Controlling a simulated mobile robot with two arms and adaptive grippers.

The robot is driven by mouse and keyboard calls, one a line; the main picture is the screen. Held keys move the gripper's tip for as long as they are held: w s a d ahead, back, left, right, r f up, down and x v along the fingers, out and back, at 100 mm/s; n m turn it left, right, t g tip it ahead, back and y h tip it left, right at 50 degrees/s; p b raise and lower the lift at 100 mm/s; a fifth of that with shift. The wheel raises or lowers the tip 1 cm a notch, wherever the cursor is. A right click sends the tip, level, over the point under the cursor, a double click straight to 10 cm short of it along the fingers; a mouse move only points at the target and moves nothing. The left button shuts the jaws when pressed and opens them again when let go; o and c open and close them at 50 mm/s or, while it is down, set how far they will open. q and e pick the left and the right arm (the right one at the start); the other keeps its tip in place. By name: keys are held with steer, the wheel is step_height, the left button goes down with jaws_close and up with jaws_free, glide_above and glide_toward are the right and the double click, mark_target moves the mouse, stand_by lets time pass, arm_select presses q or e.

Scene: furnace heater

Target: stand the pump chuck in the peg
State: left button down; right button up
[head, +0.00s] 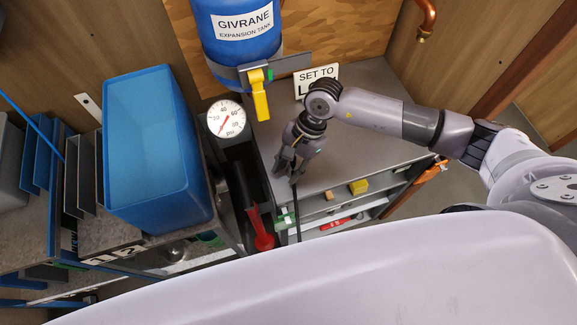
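My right gripper (287,174) points down at the left front edge of the grey workbench top. Its two fingertips look a little apart. A thin black hose or rod (298,212) runs down from just below the right fingertip, past the bench edge. I cannot tell whether its upper end, which may be the pump chuck, is between the fingers or behind them. A small green and white fitting (286,218) sits at the bench's front edge, just below the gripper; I cannot tell if it is the peg. A red and black pump-like tool (262,232) stands left of it. My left gripper is out of view.
The grey bench top (360,110) is mostly clear. A "SET TO" sign (317,78) stands at its back. A blue expansion tank (236,30) with a yellow-handled valve (260,95) and a gauge (226,118) are left. A tall blue bin (155,150) stands further left.

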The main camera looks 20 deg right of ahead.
steer(key=shift+o, duration=0.7)
steer(key=v, duration=1.2)
